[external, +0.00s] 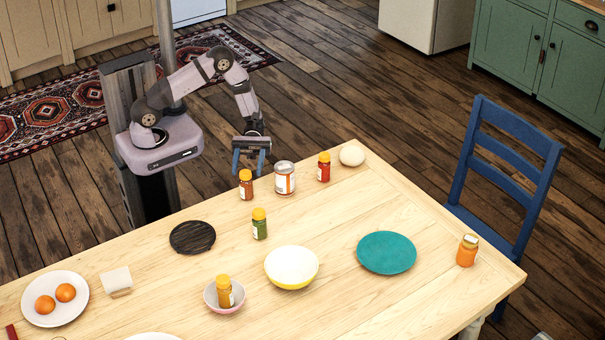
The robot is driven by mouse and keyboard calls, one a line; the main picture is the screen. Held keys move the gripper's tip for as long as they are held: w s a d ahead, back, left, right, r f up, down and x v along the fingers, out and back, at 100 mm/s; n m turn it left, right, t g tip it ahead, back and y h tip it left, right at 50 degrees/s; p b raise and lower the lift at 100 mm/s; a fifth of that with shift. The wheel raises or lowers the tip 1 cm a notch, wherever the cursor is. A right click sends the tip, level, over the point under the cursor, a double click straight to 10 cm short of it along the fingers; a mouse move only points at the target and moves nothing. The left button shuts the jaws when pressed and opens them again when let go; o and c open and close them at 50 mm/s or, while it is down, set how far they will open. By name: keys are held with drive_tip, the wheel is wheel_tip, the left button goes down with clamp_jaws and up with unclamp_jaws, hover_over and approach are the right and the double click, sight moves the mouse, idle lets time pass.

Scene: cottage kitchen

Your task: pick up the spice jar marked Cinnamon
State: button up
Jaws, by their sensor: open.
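Several spice jars with yellow lids stand on the table. A brown-red jar (246,187) is near the table's back edge, a red jar (324,170) is further right, and a green jar (260,227) is nearer the middle. An ochre jar (225,294) stands in a small pink bowl (210,303). Their labels are too small to read, so I cannot tell which one is marked Cinnamon. My gripper (248,168) is open and empty, with its blue fingers pointing down.
A can (285,178) stands between the brown-red and red jars, with a white round object (352,155) at the far corner. A white-and-yellow bowl (291,267), teal plate (386,253), black round board (192,237) and orange jar (467,251) are spread out. Bare table (420,205) lies right.

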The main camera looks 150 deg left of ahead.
sight(245, 178)
drive_tip(key=shift+f, duration=0.4)
drive_tip(key=shift+r+p+x, duration=0.2)
drive_tip(key=shift+p+x, duration=1)
drive_tip(key=shift+x, duration=1.9)
drive_tip(key=shift+w+d+f, duration=0.1)
drive_tip(key=shift+w+d, duration=0.3)
drive_tip(key=shift+d, duration=0.05)
drive_tip(key=c, duration=1.2)
